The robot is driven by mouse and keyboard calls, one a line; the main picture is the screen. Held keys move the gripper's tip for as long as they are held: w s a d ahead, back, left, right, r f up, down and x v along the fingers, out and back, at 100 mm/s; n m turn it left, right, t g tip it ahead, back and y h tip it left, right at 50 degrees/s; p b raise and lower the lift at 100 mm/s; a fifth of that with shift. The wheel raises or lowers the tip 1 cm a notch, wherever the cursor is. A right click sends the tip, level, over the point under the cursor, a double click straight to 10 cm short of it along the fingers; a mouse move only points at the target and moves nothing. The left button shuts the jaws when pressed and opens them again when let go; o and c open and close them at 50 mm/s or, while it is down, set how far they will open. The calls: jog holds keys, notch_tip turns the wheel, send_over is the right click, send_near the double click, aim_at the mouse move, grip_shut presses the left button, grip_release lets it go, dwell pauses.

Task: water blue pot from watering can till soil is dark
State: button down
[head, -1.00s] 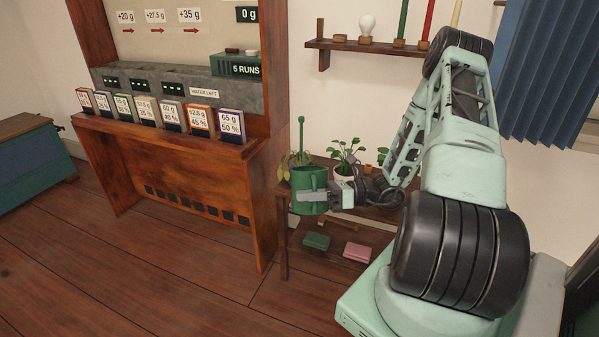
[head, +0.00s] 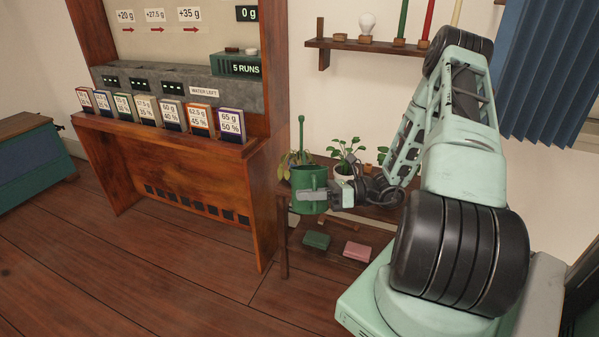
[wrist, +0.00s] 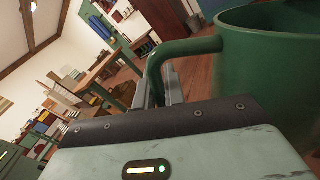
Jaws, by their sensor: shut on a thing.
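The green watering can (head: 309,180) is held up in front of the small plant table, with its thin spout standing up at the back. My gripper (head: 318,196) is shut on it. In the wrist view the can (wrist: 275,60) fills the right side, and its handle runs down to my gripper (wrist: 165,88). The can looks close to upright in the head view. A white pot (head: 343,170) with a green plant stands on the table behind my gripper. Another plant (head: 294,162) shows behind the can, its pot hidden. I cannot make out a blue pot or any soil.
The small brown table (head: 330,237) has a lower shelf with a green block (head: 316,240) and a pink block (head: 357,251). A wooden cabinet (head: 190,165) with several labelled boxes stands left. A wall shelf (head: 375,45) hangs above. Floor at front left is clear.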

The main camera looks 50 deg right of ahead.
jog(key=shift+w+r+p, duration=0.1)
jog(key=shift+r+p, duration=0.55)
jog(key=shift+p, duration=0.2)
jog(key=shift+f, duration=0.1)
notch_tip(320, 180, down, 14)
jog(key=n+b, duration=0.5)
jog(key=b, duration=0.5)
jog(key=shift+w+d, duration=0.2)
jog(key=shift+w, duration=0.05)
jog(key=shift+r, duration=0.2)
notch_tip(320, 180, up, 5)
jog(key=p, duration=0.4)
jog(key=shift+p, duration=0.3)
jog(key=shift+s, duration=0.1)
